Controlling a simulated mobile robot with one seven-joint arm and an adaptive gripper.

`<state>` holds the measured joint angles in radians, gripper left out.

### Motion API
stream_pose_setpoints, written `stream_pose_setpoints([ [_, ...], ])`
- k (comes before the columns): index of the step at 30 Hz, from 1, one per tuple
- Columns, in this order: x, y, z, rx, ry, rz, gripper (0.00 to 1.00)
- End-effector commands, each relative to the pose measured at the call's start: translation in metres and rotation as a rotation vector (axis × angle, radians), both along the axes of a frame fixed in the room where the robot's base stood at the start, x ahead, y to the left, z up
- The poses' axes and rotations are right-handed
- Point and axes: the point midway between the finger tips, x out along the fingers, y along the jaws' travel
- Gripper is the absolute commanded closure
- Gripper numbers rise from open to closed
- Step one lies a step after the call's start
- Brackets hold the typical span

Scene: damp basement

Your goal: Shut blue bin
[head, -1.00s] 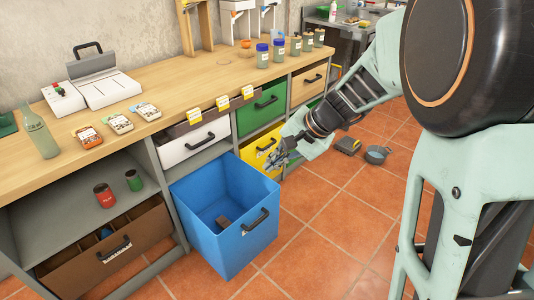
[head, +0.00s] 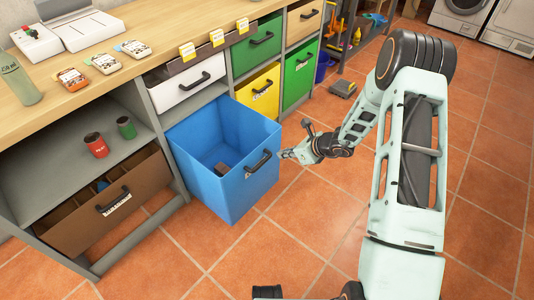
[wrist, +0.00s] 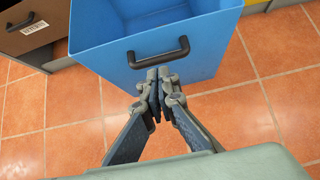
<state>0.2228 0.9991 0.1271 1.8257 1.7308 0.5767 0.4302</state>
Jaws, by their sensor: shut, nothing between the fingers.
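The blue bin (head: 205,180) is a drawer-like box pulled out of the lower shelf unit. Its open top shows a small dark block (head: 221,169) inside. A black handle (head: 258,162) is on its front face. In the wrist view the blue bin (wrist: 150,58) fills the upper middle, with its handle (wrist: 158,53) just beyond my fingertips. My gripper (head: 283,154) is shut and empty, to the right of the bin's front face. In the wrist view my gripper (wrist: 158,73) points at the front face just below the handle; I cannot tell whether it touches.
A brown drawer (head: 112,205) is at lower left. A white drawer (head: 190,84), a green drawer (head: 257,45) and a yellow drawer (head: 258,93) are beside or above the bin. The workbench (head: 120,32) holds packets and a bottle. Tiled floor (head: 290,235) in front is clear.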

Motion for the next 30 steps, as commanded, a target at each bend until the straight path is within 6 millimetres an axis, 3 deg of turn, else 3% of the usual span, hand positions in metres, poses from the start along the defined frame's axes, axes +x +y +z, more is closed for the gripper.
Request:
stream_pose_setpoints([
  [15, 0.042, 0.057, -0.073, -0.002, -0.001, 0.007, 1.00],
  [21, 0.060, 0.079, -0.067, -0.003, -0.004, 0.008, 1.00],
  [30, 0.065, 0.086, -0.067, -0.003, -0.002, 0.006, 1.00],
])
